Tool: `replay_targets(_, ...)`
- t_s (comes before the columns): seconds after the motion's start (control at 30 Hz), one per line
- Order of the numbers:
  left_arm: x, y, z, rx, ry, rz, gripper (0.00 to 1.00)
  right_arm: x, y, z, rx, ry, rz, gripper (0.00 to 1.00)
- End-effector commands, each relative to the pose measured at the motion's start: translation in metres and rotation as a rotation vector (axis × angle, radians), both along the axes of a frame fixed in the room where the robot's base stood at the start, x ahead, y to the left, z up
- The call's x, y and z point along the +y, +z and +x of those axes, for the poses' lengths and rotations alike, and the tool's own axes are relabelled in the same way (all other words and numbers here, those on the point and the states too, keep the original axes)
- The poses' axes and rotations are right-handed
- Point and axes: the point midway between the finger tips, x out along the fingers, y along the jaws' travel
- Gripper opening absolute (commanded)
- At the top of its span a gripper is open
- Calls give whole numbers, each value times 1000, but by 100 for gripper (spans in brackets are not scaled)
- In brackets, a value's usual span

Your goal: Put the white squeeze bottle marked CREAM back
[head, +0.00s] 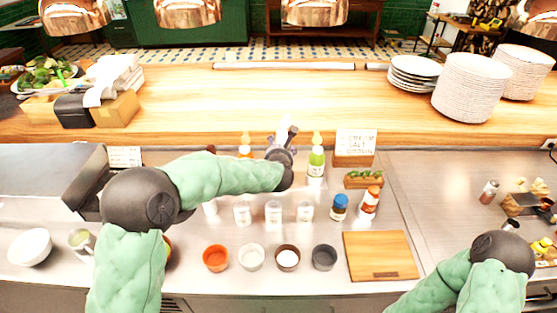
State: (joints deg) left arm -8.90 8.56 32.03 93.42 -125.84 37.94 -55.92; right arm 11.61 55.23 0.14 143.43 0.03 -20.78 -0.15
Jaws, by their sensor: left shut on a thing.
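My left gripper (283,139) reaches over the counter to the row of squeeze bottles at the back. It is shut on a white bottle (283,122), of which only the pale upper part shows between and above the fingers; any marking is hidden. An orange-topped squeeze bottle (245,144) stands left of the gripper and a green one (316,161) stands upright to its right. Whether the white bottle touches the surface below cannot be told. My right gripper is not in view; only that arm shows at lower right.
A card (356,142) with the word CREAM stands right of the green bottle. Several small jars (273,212) and bowls (251,257) line the counter in front. A cutting board (380,256) lies right. Plate stacks (470,88) stand on the raised wooden shelf (250,100).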

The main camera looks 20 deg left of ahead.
Motion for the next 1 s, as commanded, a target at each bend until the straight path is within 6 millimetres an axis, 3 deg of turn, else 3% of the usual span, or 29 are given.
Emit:
replay_targets(0.17, 3, -8, 7, -1, 3, -1, 55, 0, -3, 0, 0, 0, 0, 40)
replay_targets(0.4, 5, -39, 9, -1, 2, 0, 55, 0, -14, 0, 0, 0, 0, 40)
replay_targets(1.0, 4, -47, 9, -3, 2, -1, 55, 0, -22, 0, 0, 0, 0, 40)
